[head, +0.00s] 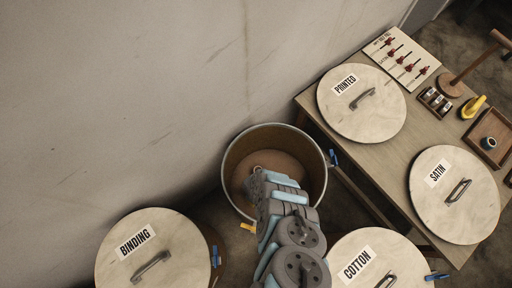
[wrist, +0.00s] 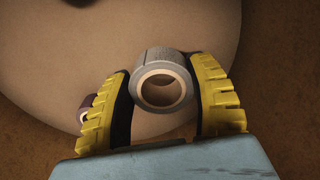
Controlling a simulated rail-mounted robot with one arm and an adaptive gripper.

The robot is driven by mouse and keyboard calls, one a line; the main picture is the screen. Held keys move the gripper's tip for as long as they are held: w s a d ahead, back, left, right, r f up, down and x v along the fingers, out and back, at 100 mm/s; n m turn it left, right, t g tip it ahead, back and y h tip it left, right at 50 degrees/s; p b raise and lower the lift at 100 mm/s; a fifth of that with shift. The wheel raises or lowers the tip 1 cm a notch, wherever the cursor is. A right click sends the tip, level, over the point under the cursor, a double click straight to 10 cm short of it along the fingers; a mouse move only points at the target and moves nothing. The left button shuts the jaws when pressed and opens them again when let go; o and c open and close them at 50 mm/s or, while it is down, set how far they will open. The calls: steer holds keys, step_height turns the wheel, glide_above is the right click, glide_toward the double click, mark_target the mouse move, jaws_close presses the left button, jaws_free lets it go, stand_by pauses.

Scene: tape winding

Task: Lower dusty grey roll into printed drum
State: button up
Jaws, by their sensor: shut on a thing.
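My gripper (wrist: 164,70) is shut on the dusty grey roll (wrist: 165,58), with a yellow ribbed finger on each side of it. The roll has a pale inner ring and an open hole facing the wrist camera. In the head view, my arm reaches down into the open drum (head: 238,150) and hides much of its inside. The wrist view shows the drum's tan floor (wrist: 55,55) beneath the roll and its brown wall (wrist: 285,80). I cannot tell whether the roll touches the floor. The lid labelled PRINTED (head: 365,118) lies on the table.
A small dark reddish roll (wrist: 86,108) shows beside the left finger, inside the drum. Lids labelled BINDING (head: 130,265), COTTON (head: 350,240) and SATIN (head: 470,215) lie around. The wooden table (head: 350,160) stands right of the drum, and a plain wall (head: 120,90) rises behind.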

steer(key=shift+f+b, duration=2.15)
steer(key=shift+f, duration=0.1)
stand_by(1.4)
steer(key=o, duration=1.1)
steer(key=shift+r, duration=0.15)
step_height(320, 180, up, 19)
steer(key=p, duration=1.9)
